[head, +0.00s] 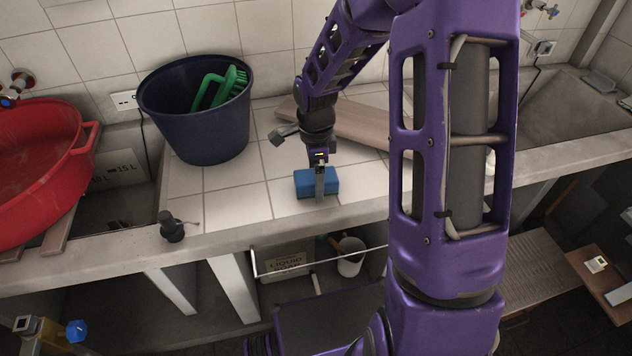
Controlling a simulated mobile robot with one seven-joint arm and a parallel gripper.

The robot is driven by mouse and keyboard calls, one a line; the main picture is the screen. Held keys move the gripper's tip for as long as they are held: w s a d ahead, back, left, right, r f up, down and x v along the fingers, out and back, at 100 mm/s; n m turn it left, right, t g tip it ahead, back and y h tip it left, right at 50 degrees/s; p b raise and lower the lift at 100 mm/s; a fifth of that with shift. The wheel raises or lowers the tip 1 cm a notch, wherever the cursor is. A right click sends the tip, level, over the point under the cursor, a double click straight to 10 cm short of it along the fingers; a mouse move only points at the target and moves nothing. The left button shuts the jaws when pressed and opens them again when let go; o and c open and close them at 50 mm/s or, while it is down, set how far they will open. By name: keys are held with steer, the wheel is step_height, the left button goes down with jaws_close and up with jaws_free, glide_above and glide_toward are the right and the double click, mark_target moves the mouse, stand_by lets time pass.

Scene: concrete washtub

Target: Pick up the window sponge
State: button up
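The window sponge (302,184) is a small blue block with a darker green underside. It lies on the white tiled counter, near its front edge. My gripper (319,186) reaches down from above, and a narrow grey finger overlaps the near side of the sponge. I see the gripper edge-on, so any other finger is hidden behind the sponge. I cannot tell whether the finger touches the sponge or how far the gripper is open.
A dark blue bucket (205,135) with a green brush (222,86) stands left of the sponge. A wooden board (350,125) lies behind it. A red basin (40,165) is at far left. A small black object (172,228) sits on the front edge.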

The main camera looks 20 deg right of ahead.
steer(key=c, duration=1.2)
steer(key=shift+r, duration=0.1)
step_height(320, 180, up, 10)
steer(key=shift+f+p, duration=0.1)
steer(key=shift+p, duration=0.8)
